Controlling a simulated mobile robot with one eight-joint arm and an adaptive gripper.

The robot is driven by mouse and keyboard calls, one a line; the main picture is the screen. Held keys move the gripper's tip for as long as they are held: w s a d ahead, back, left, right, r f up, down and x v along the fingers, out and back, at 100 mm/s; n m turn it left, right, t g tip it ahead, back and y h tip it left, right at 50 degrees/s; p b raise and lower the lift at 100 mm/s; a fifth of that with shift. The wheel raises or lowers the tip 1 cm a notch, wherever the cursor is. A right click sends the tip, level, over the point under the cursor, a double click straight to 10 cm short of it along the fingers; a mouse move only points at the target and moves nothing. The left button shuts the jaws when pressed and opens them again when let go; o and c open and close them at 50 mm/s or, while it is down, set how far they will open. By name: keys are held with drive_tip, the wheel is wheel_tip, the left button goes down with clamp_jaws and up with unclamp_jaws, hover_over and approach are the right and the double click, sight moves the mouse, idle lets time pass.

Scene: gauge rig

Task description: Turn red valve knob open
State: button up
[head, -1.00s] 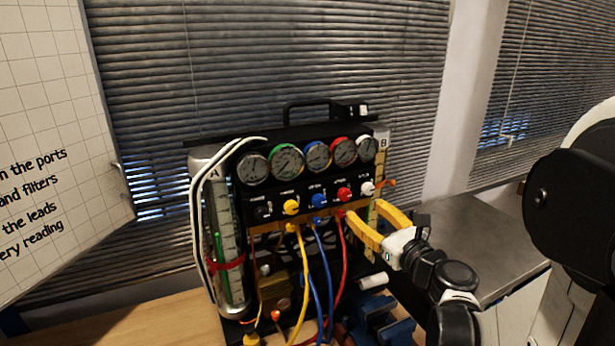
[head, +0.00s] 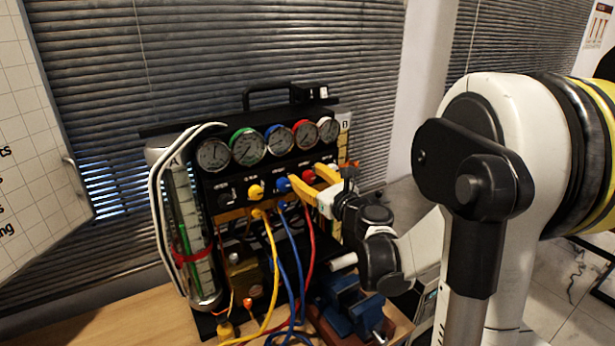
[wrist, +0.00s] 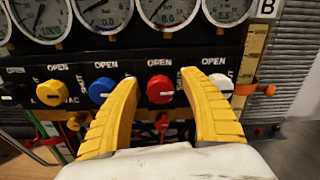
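The red valve knob (wrist: 160,89) is on the black panel, below a gauge and an "OPEN" label, with a pale line across its face that looks roughly horizontal. It also shows in the head view (head: 309,176), partly beside the yellow fingers. My gripper (wrist: 162,92) has its two yellow fingers apart, one on each side of the red knob in the wrist view. Gaps show between the fingers and the knob. In the head view my gripper (head: 308,178) is at the panel's right half. Whether the fingertips reach the knob's depth is hard to tell.
The blue knob (wrist: 102,90) is just left of the left finger, and the white knob (wrist: 221,86) is close by the right finger. A yellow knob (wrist: 52,92) is farther left. Coloured hoses (head: 290,260) hang below the panel. A blue vise (head: 350,305) stands in front.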

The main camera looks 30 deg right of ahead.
clamp_jaws()
drive_tip(key=shift+n, duration=0.3)
drive_tip(key=n+b, duration=0.1)
drive_tip(key=n, duration=0.2)
drive_tip(key=shift+f+n, duration=0.1)
drive_tip(key=shift+n, duration=0.3)
drive_tip(key=n+b, duration=0.1)
drive_tip(key=n, duration=0.8)
drive_tip(key=shift+a, duration=0.1)
drive_tip(key=shift+n+b, duration=0.45)
drive_tip(key=shift+n, duration=1.75)
